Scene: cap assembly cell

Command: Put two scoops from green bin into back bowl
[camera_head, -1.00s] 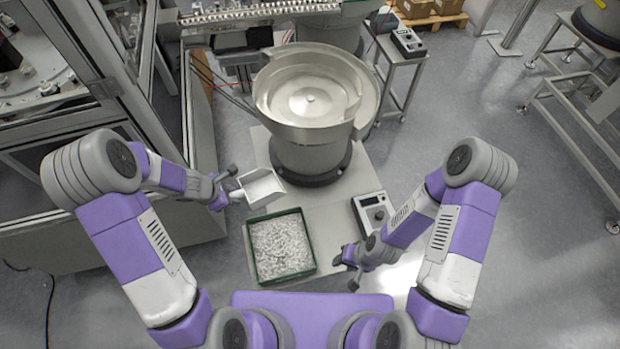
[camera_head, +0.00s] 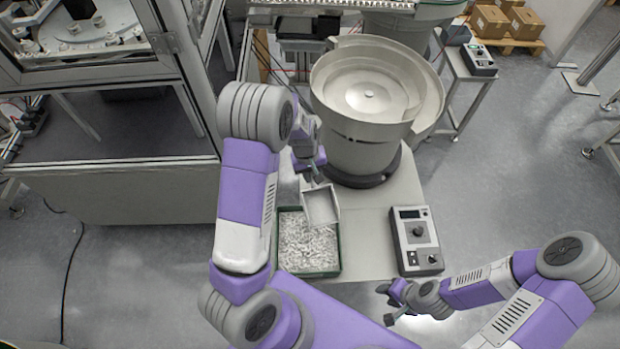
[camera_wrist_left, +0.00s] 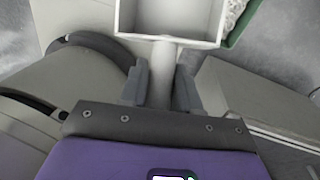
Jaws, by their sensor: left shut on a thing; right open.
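My left gripper (camera_head: 316,182) is shut on the handle of a pale square scoop (camera_head: 320,206), held over the bin's upper right corner. In the left wrist view the scoop (camera_wrist_left: 170,22) points away from the fingers (camera_wrist_left: 160,88) and its visible inside looks empty; the bin's green edge (camera_wrist_left: 243,28) shows beside it. A large metal bowl (camera_head: 365,92) stands behind the bin; a second round bowl (camera_head: 415,14) is partly visible farther back. My right gripper (camera_head: 388,305) is open and empty.
A control box (camera_head: 417,240) with a knob lies right of the bin. A machine enclosure (camera_head: 120,190) stands at left. A small stand with another controller (camera_head: 478,60) is at back right. Bare plate lies between the bin and control box.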

